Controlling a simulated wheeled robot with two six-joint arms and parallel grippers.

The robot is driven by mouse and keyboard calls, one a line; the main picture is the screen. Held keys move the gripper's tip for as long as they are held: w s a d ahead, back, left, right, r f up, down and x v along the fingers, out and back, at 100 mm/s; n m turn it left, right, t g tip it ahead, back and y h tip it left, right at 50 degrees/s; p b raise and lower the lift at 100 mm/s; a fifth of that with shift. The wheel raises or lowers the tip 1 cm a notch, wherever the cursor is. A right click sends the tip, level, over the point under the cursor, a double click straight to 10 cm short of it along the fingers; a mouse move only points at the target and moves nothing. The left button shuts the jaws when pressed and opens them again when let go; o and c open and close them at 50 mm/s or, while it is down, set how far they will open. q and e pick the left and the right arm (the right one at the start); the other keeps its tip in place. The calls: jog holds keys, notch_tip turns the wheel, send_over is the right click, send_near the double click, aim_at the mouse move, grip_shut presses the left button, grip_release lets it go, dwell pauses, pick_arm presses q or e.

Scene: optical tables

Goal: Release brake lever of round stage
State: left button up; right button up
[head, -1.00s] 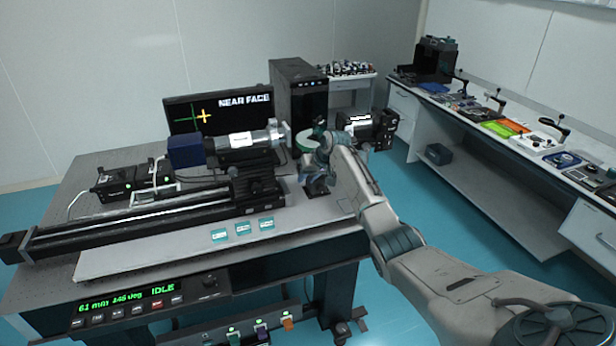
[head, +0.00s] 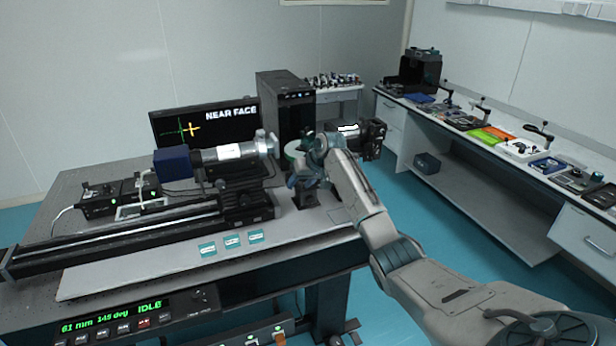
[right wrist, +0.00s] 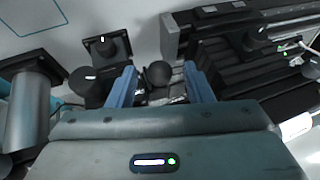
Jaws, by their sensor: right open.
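My right gripper (head: 301,182) is over the right part of the optical table, by a small dark mount (head: 305,198). In the right wrist view its two blue fingers (right wrist: 160,88) are apart, with a black round knob (right wrist: 158,74) showing between them. A gap shows on both sides of the knob. I cannot tell whether this knob is on the brake lever. The round stage is largely hidden behind my wrist in the head view. My left gripper is not in view.
A cylinder on a carriage (head: 235,152) stands left of the gripper, above a long black rail (head: 120,235). A black lens unit (head: 372,135) stands to the right. A monitor (head: 205,125) and dark tower (head: 285,105) are behind. Other black knobs (right wrist: 108,46) are close to the fingers.

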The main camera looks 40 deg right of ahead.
jog(key=b+v, duration=0.2)
jog(key=v, duration=0.5)
dwell(0.3)
